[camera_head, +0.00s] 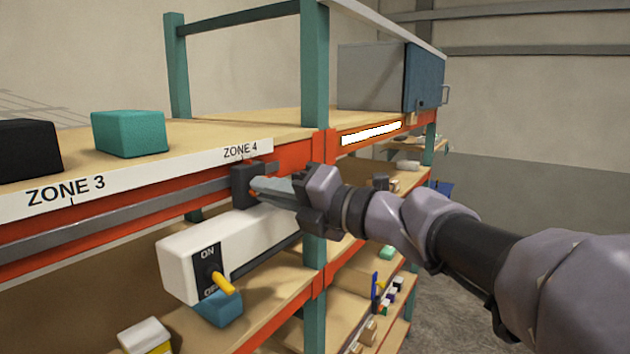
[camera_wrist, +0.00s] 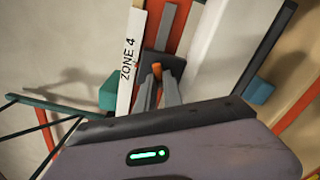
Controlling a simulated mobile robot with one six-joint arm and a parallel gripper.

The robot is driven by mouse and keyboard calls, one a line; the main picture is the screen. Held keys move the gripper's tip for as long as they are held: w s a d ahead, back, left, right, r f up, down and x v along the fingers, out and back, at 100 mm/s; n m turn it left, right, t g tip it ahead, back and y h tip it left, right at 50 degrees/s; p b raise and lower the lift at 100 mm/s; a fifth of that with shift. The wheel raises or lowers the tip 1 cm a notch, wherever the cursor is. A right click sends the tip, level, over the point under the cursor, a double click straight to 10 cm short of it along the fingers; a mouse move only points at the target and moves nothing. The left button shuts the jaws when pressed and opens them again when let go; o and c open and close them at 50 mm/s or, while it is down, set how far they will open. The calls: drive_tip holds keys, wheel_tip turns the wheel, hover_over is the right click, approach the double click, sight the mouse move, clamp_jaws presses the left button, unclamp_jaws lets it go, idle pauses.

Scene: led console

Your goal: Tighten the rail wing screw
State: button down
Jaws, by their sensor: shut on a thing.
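A dark clamp block (camera_head: 243,186) sits on the grey rail (camera_head: 120,217) along the shelf front, just below the ZONE 4 label. In the wrist view the block (camera_wrist: 150,63) lies straight ahead, with the orange wing screw (camera_wrist: 156,69) at its middle. My gripper (camera_head: 260,187) reaches in from the right, its fingertips against the block's face. In the wrist view my gripper (camera_wrist: 158,86) is shut on the wing screw, one finger on each side.
A white lamp housing (camera_head: 228,247) with an ON switch and yellow lever (camera_head: 221,284) hangs just below the block. A teal upright (camera_head: 315,130) stands close to my wrist. A teal box (camera_head: 129,134) and a black box (camera_head: 28,149) stand on the top shelf.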

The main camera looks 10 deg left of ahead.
drive_tip(key=m+p, duration=0.2)
drive_tip(key=m, duration=0.2)
drive_tip(key=shift+r+p, duration=0.15)
drive_tip(key=shift+p, duration=0.15)
drive_tip(key=shift+m+p, duration=0.3)
drive_tip(key=shift+m, duration=0.5)
drive_tip(key=c, duration=1.5)
unclamp_jaws()
drive_tip(key=shift+o, duration=0.2)
drive_tip(key=b+v, duration=0.2)
drive_tip(key=v, duration=1.5)
drive_tip(key=shift+s+d, duration=0.2)
drive_tip(key=shift+d, duration=0.05)
